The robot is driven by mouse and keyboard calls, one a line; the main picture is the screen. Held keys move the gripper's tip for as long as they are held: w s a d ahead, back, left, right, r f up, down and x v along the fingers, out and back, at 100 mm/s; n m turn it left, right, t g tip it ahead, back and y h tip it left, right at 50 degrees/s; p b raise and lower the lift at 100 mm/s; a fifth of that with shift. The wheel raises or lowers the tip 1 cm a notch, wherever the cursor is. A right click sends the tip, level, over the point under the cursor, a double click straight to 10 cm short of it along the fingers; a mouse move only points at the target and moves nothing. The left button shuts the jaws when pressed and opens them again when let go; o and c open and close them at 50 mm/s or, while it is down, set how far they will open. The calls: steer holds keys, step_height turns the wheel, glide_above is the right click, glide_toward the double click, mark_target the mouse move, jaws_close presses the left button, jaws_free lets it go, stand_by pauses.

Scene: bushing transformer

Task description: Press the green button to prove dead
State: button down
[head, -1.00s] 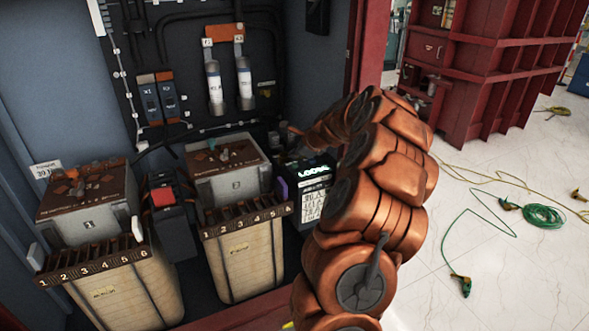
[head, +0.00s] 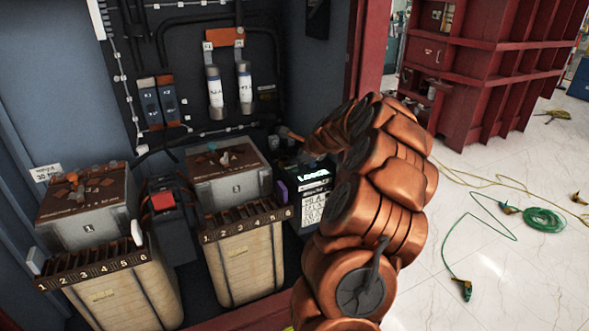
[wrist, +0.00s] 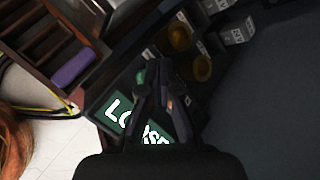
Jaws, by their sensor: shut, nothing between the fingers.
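A dark tester box (head: 314,180) with a lit display and a white label stands at the right of the cabinet floor in the head view. In the wrist view its lit display (wrist: 118,108) lies partly behind my fingers. A small green button (wrist: 141,77) shows right beside the left fingertip; I cannot tell whether they touch. My gripper (wrist: 155,72) is shut and empty, over the top of the box. A small orange-red part (wrist: 170,103) shows by the right finger. In the head view my arm hides most of the gripper.
Two transformer units with numbered strips, left (head: 85,213) and right (head: 230,178), stand left of the box. Amber terminals (wrist: 180,38) lie close ahead of my fingers. A red cabinet post (head: 365,50) rises behind my arm.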

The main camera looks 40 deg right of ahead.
mark_target(295, 169)
steer(key=shift+f, duration=0.2)
stand_by(0.5)
steer(key=shift+f, duration=0.25)
steer(key=shift+f, duration=0.45)
stand_by(0.8)
steer(key=shift+r+p, duration=0.15)
steer(key=shift+p, duration=0.2)
steer(key=shift+r+p, duration=0.75)
steer(key=shift+p, duration=0.05)
steer(key=shift+r+p, duration=2.15)
steer(key=shift+r, duration=0.4)
